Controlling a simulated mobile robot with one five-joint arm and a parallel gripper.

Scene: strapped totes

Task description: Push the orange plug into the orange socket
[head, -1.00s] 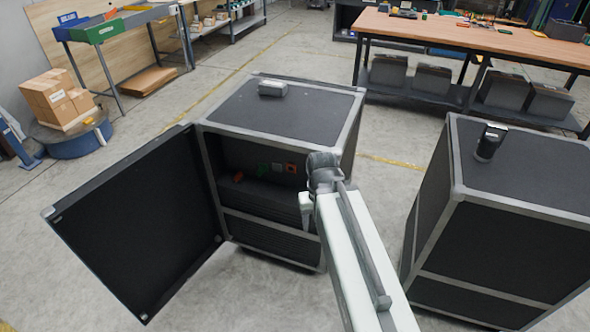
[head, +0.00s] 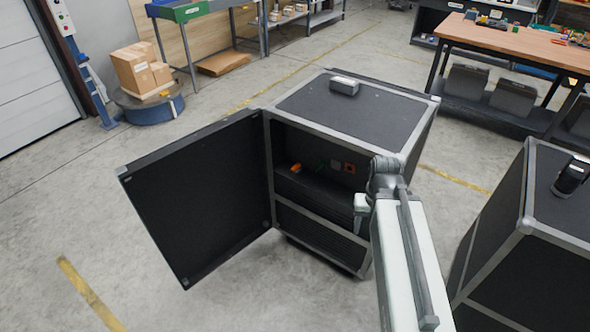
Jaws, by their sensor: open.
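The open black case (head: 395,152) has a dark compartment facing me. Inside, an orange plug (head: 296,168) lies on the left of the shelf. An orange socket (head: 349,168) is on the back wall at the right, with a grey socket (head: 335,165) and a green one (head: 321,166) to its left. My gripper (head: 362,208) is at the front right edge of the compartment, to the right of and apart from the plug. It is open and looks empty; its fingers are small and partly hidden by my arm.
The case door (head: 200,195) stands swung open to the left. A small grey box (head: 344,86) lies on the case top. A second black case (head: 545,240) with a dark device (head: 571,177) on it stands at right. Floor is clear at front left.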

